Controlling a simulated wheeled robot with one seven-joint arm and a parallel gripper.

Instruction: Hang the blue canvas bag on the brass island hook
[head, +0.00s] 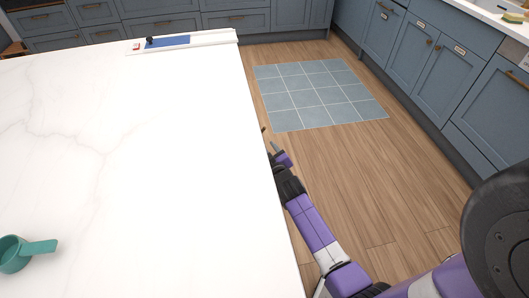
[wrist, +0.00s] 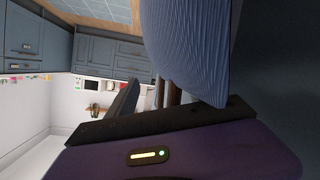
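A blue, finely ribbed cloth surface (wrist: 188,50) fills the upper middle of the wrist view, very close to the camera. It looks like the blue canvas bag, but only part of it shows. My gripper (head: 269,140) is beside the right edge of the white island in the head view, partly hidden by that edge. In the wrist view its purple body and a dark finger (wrist: 122,100) lie just below the cloth. I cannot tell whether the fingers hold it. No bag shows in the head view, and I cannot make out the brass hook in either view.
The white marble island (head: 130,150) fills the left of the head view. A teal scoop (head: 20,252) lies on its near left, and a blue mat (head: 168,42) at its far end. Wooden floor with grey-blue tiles (head: 315,92) is clear between island and blue cabinets (head: 425,55).

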